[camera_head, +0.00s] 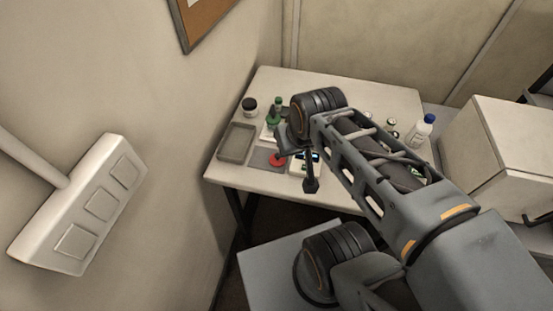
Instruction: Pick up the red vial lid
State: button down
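A small red round thing, which looks like the red vial lid (277,160), shows at the front left of the white table, over a grey mat (260,161). My arm reaches over the table from the lower right. My gripper (296,158) is at the arm's far end, just right of the red lid in the picture. It is small, dark and partly hidden by the arm, so its fingers are not clear. I cannot tell whether it touches the lid.
A grey tray (236,143) lies left of the mat, with a dark-lidded jar (250,106) behind it. Green-topped items (274,117) stand behind the mat. A white bottle with a blue cap (421,131) is at the right. The wall is close on the left.

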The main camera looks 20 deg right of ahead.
aim_at(275, 160)
jog(key=z, duration=0.6)
jog(key=i, duration=0.1)
jog(key=z, duration=0.1)
jog(key=k, duration=0.95)
jog(key=u, duration=0.9)
jog(key=i, duration=0.75)
jog(key=z, duration=0.3)
